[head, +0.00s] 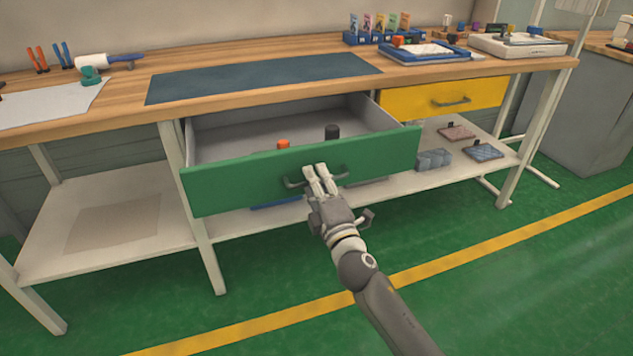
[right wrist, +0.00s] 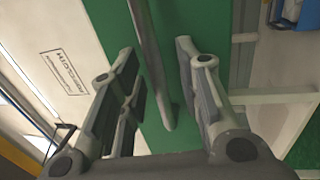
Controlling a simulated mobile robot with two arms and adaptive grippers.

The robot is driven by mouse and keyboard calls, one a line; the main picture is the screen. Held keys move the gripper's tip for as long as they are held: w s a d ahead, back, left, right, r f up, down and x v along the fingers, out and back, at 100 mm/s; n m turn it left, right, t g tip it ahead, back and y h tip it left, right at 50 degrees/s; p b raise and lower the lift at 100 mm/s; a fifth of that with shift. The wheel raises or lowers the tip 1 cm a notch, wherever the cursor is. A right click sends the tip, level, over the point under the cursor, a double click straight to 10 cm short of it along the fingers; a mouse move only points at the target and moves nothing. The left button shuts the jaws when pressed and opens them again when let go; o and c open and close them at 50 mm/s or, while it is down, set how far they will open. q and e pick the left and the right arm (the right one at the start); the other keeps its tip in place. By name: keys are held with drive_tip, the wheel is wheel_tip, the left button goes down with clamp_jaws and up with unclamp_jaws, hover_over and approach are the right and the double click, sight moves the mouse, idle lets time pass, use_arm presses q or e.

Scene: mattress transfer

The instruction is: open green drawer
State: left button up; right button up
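The green drawer (head: 240,180) stands pulled well out from under the workbench, its grey inside showing. Its handle (head: 293,184) is a grey bar on the front face. My right gripper (head: 321,181) is at the handle. In the right wrist view the handle (right wrist: 153,70) lies between the two spread fingers, with a gap on each side, over the green front (right wrist: 222,60). The fingers look open and not closed on the bar. My left gripper is in neither view.
An orange-topped item (head: 283,145) and a black-topped item (head: 331,132) are in the open drawer. The yellow drawer (head: 425,103) to the right is shut. A lower shelf (head: 120,215) runs beneath. The green floor (head: 520,290) in front is clear.

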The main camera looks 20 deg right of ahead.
drive_tip(key=s+f, duration=0.2)
drive_tip(key=s, duration=1)
drive_tip(key=shift+d, duration=0.15)
drive_tip(key=shift+d+f, duration=0.1)
drive_tip(key=shift+f, duration=0.05)
